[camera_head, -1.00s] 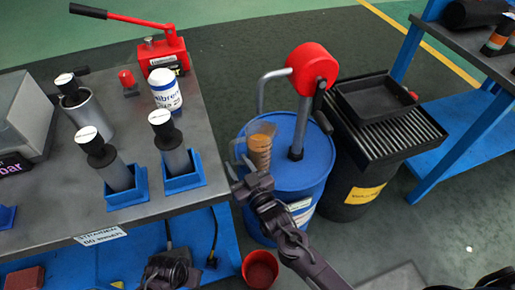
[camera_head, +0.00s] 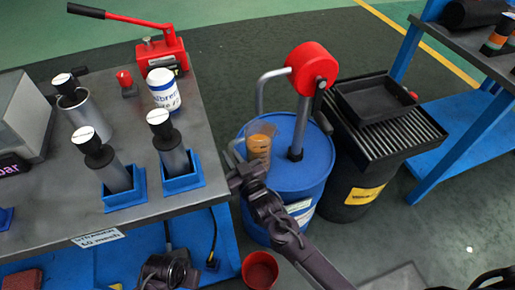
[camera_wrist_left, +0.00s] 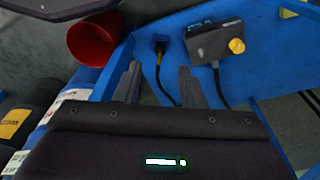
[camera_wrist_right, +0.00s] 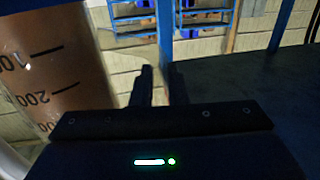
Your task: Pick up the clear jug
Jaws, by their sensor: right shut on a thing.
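The clear jug (camera_head: 259,145), holding brown liquid, is upright at the near left of the blue drum's lid; I cannot tell whether it touches the lid. In the right wrist view the jug (camera_wrist_right: 45,75) fills the left side, with dark graduation marks. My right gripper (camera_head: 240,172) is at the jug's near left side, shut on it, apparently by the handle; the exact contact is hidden. Its fingers (camera_wrist_right: 160,85) show close together in the right wrist view. My left gripper (camera_wrist_left: 158,82) is open and empty, low by the bench's blue lower shelf.
The blue drum (camera_head: 310,180) carries a red-headed pump (camera_head: 312,66). A black drum with a grate and tray (camera_head: 375,98) stands to its right. The grey bench (camera_head: 140,190) holds several cylinders at left. A red cup (camera_head: 259,270) is below.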

